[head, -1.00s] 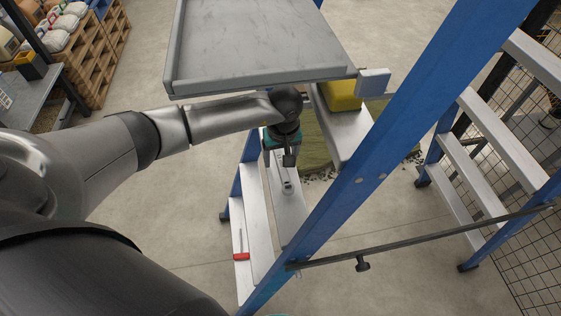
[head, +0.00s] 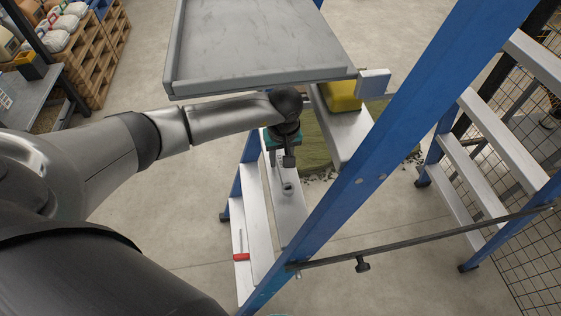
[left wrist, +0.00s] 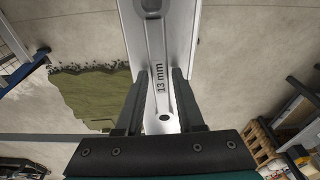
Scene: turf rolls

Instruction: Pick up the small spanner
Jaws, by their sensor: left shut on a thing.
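A silver spanner (left wrist: 157,45) marked 13 mm lies lengthwise along a pale ladder step in the left wrist view. One end with a round hole is near my gripper's base, and the far end is cut off by the top of the picture. My left gripper (left wrist: 161,88) has its two dark fingers on either side of the spanner's shank, shut on it. In the head view my left gripper (head: 288,160) points down over the step, and one end of the spanner (head: 287,188) shows below it. I cannot tell whether the spanner is clear of the step. My right gripper is out of view.
The blue stepladder (head: 340,205) stands around the gripper, its rail close on the right. A grey tray (head: 260,45) is above my forearm. A yellow object (head: 342,95) sits on an upper step. A red-handled screwdriver (head: 241,256) lies on a lower step.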

